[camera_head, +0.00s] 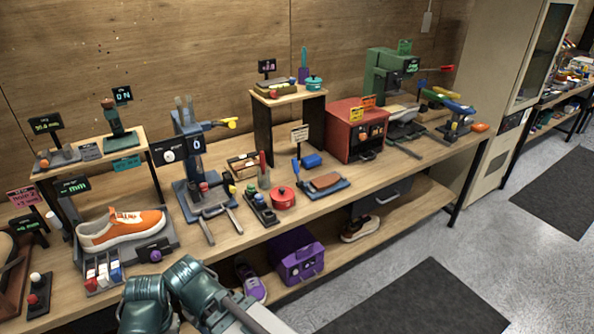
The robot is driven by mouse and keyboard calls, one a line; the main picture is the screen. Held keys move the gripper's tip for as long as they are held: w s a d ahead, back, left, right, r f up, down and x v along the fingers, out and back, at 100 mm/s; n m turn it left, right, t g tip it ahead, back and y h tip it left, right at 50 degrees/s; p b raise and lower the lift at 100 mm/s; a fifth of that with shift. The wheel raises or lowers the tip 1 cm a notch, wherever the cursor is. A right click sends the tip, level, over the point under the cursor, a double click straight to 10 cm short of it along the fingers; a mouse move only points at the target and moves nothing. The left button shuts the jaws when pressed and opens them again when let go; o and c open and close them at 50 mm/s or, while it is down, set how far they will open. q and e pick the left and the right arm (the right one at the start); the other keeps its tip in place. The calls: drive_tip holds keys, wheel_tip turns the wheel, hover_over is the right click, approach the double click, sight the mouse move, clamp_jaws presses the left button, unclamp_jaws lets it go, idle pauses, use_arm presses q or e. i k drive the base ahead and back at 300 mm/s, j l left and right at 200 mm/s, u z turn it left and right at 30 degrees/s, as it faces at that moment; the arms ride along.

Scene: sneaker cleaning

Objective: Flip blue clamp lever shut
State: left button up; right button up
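A blue lever-like part (457,107) shows at the right end of the bench. It belongs to a small fixture with green, yellow and red parts around it. It is too small to tell for sure whether this is the clamp lever, or whether it is open or shut. A blue stand-like device (189,150) with a yellow handle (222,124) stands farther left on the bench. Neither of my grippers can be made out. Teal and grey links of my own arm show at the bottom left, in front of the bench.
An orange sneaker (122,229) sits on a grey stand at left. A red box (346,131) and a green press (384,72) stand toward the right. A purple case (296,256) is on the lower shelf. The floor in front of the bench's right end is clear.

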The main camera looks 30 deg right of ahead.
sight(299, 184)
drive_tip(key=l+z, duration=0.3)
drive_tip(key=l, duration=0.35)
drive_tip(key=l+z, duration=0.3)
drive_tip(key=l, duration=0.3)
